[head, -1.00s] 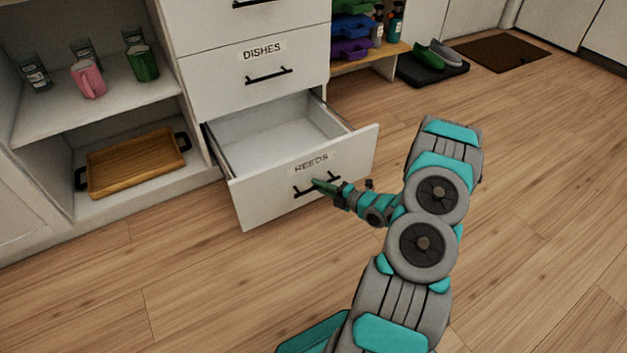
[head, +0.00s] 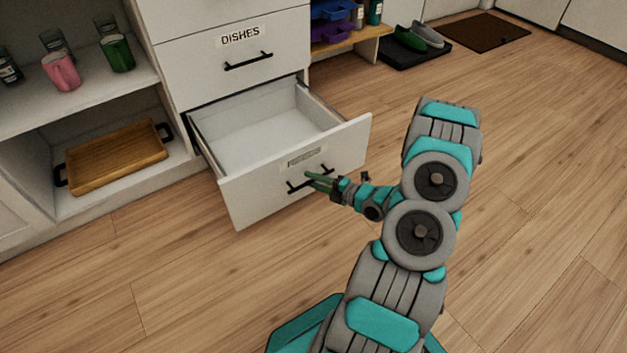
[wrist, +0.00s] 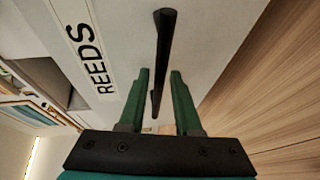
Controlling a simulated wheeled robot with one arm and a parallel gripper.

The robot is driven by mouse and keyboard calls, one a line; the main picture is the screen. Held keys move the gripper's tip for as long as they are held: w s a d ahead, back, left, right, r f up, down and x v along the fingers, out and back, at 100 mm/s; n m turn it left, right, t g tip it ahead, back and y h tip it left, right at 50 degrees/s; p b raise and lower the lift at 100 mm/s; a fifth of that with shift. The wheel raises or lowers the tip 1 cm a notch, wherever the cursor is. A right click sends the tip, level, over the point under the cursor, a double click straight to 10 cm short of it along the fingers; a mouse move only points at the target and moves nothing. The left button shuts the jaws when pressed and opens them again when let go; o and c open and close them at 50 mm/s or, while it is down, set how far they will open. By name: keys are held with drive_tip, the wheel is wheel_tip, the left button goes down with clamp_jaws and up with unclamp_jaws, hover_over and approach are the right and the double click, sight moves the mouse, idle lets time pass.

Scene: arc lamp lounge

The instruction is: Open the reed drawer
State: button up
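The reed drawer (head: 249,196), white and lowest in its cabinet column, stands pulled well out with its empty interior showing in the head view. Its front bears a REEDS label (wrist: 87,45), readable in the wrist view. A black bar handle (head: 294,187) is on the front. My gripper (head: 308,178) is at this handle, its green fingers spread apart. In the wrist view my gripper (wrist: 160,72) has one finger on each side of the handle bar (wrist: 164,40), with slim gaps between fingers and bar.
The DISHES drawer (head: 238,75) above is shut. Shoes on a black mat (head: 405,54) and a brown doormat (head: 478,38) lie behind. The wooden floor in front is clear.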

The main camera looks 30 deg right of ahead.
drive_tip(key=shift+o, duration=0.7)
drive_tip(key=v, duration=0.7)
drive_tip(key=shift+s+d+p, duration=0.15)
drive_tip(key=shift+s+p, duration=0.15)
drive_tip(key=shift+p, duration=0.05)
drive_tip(key=shift+s, duration=0.1)
